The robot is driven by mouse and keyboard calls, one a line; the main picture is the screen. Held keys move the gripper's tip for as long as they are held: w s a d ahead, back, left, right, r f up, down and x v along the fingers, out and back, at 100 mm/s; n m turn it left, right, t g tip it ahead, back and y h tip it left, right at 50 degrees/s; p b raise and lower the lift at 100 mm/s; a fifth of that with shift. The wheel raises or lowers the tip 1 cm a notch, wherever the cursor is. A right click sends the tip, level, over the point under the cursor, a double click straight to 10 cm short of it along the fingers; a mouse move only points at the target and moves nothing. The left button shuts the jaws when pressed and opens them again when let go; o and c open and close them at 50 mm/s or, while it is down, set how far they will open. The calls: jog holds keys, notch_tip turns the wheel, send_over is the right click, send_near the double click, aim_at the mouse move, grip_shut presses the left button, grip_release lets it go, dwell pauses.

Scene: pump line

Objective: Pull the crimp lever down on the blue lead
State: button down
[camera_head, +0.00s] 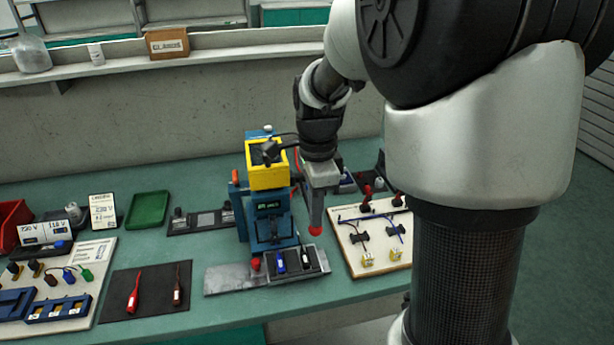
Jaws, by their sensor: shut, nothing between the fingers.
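The crimp press (268,215) stands in the middle of the bench, with a yellow head and a blue body. A red ball-shaped knob (315,232) is at its right side, low down, apparently the lever's end; the rest of the lever is hard to make out. My gripper (315,223) points down with shut fingers, just above or touching the knob; I cannot tell which. A small blue piece (280,263), probably the blue lead, sits in the black block at the front of the press. The crimping point itself is not clear.
A red button (255,264) is on the grey base plate (228,279). A board with wires and yellow parts (372,240) lies close to the right.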

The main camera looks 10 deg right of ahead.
notch_tip(320, 180, up, 11)
jog(key=w+p, duration=0.2)
jog(key=p, duration=0.7)
jog(key=s+r+n+t+p, duration=0.4)
jog(key=s+r+n, duration=1)
jog(key=s+n, duration=0.4)
jog(key=shift+s+r+t, duration=0.2)
jog(key=shift+r+t, duration=0.05)
jog(key=shift+t, duration=0.55)
